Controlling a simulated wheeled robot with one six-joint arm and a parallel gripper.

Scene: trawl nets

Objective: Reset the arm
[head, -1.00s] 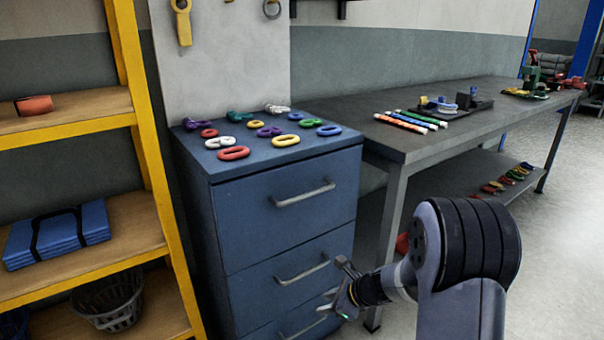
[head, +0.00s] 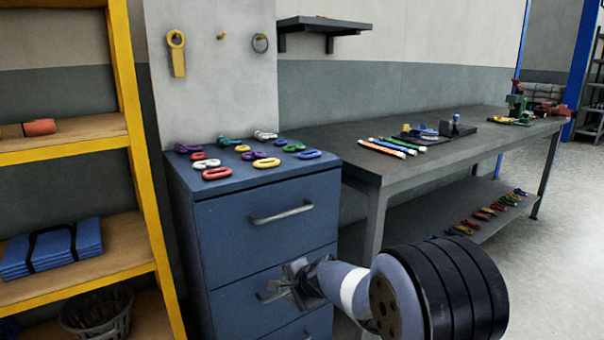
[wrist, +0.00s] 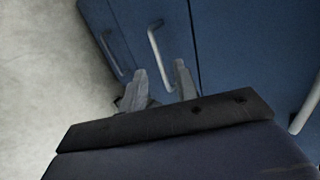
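My gripper (head: 290,288) is in front of the blue drawer cabinet (head: 225,225), near the handle of its second drawer. In the wrist view my gripper (wrist: 160,85) shows two grey fingertips held apart, with nothing seen between them but a drawer handle (wrist: 160,58) in the background. I cannot tell whether a finger touches a handle. The drawers look closed.
Several coloured links (head: 255,155) lie on the cabinet top. A workbench (head: 385,165) with coloured tubes (head: 395,147) stands to the right. A yellow shelf rack (head: 135,130) holds a blue folded bundle (head: 52,248) at left. The floor at right is clear.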

